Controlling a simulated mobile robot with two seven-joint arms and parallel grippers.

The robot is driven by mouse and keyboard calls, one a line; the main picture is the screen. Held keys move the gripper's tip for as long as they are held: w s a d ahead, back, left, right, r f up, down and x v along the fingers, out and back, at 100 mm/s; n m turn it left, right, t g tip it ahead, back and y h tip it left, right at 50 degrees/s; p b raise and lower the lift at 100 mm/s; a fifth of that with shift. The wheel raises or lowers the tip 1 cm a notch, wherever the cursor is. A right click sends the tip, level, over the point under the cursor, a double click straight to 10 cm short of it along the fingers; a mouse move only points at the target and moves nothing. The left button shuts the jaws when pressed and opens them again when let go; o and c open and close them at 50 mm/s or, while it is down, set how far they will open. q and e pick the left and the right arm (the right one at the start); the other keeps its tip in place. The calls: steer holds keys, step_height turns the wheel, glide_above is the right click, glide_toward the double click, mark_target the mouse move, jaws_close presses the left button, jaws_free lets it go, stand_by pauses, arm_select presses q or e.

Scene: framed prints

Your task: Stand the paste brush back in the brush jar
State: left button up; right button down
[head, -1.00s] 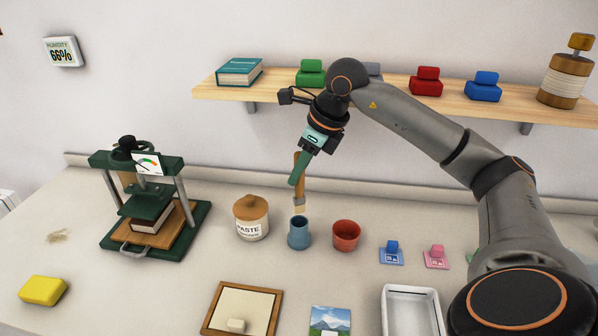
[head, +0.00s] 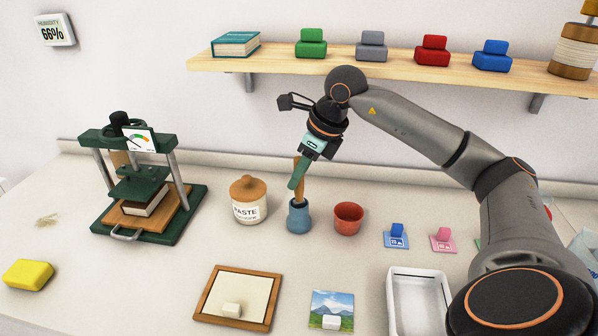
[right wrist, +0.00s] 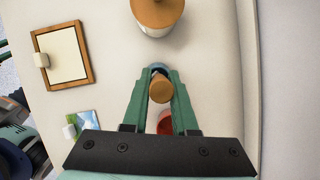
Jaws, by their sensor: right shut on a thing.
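The paste brush (head: 300,168) is upright, its wooden handle in my right gripper (head: 297,182). Its lower end is hidden inside the blue brush jar (head: 298,218), which stands on the table. In the right wrist view the round end of the brush handle (right wrist: 161,88) sits between the green fingers (right wrist: 160,95), with the blue jar rim (right wrist: 159,67) just behind it. My right gripper is shut on the brush, above the jar mouth. Whether the brush touches the jar bottom is hidden. My left gripper is not in view.
The paste pot (head: 249,200) stands close left of the jar and a red cup (head: 348,218) close right. A green press (head: 142,190) is at the left. A wooden frame (head: 238,297), a picture card (head: 331,311) and a white tray (head: 419,300) lie in front. A shelf (head: 390,68) hangs behind.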

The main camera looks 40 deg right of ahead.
steer(key=shift+f, duration=0.6)
steer(key=c, duration=0.6)
jaws_free()
steer(key=shift+r, duration=0.1)
steer(key=p+v, duration=0.1)
steer(key=v, duration=1.1)
steer(key=shift+s+r, duration=0.15)
